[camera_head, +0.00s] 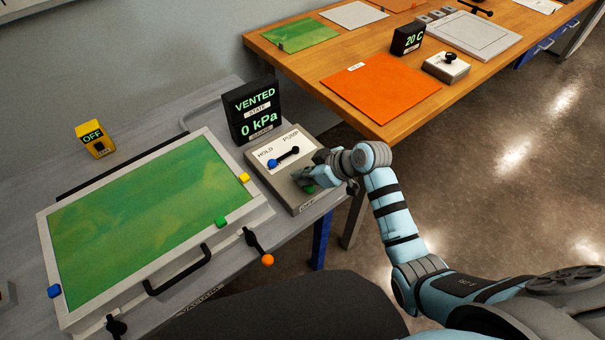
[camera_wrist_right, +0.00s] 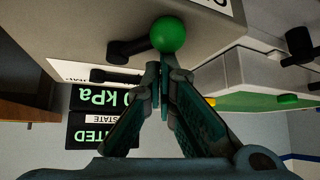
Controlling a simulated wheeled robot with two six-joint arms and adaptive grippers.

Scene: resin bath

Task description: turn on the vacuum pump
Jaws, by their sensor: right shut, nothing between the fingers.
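The grey control box (camera_head: 292,168) has a white top plate marked HOLD and PUMP, with a blue-knobbed black lever (camera_head: 272,163) whose blue end is on the HOLD side. A second lever with a green ball (camera_head: 310,189) is at the box's near right side; the ball (camera_wrist_right: 168,34) is large in the wrist view. My right gripper (camera_head: 308,178) is at this side of the box, shut and empty. Its fingertips (camera_wrist_right: 163,70) are close to the green ball; I cannot tell if they touch. A yellow box (camera_head: 96,141) reads OFF. My left gripper is out of view.
A black display (camera_head: 252,108) reads VENTED and 0 kPa. The shallow bath with a green panel (camera_head: 140,215) fills the left bench, with an orange-knobbed lever (camera_head: 267,260) at its front. A wooden table (camera_head: 285,62) with an orange sheet (camera_head: 380,88) stands behind.

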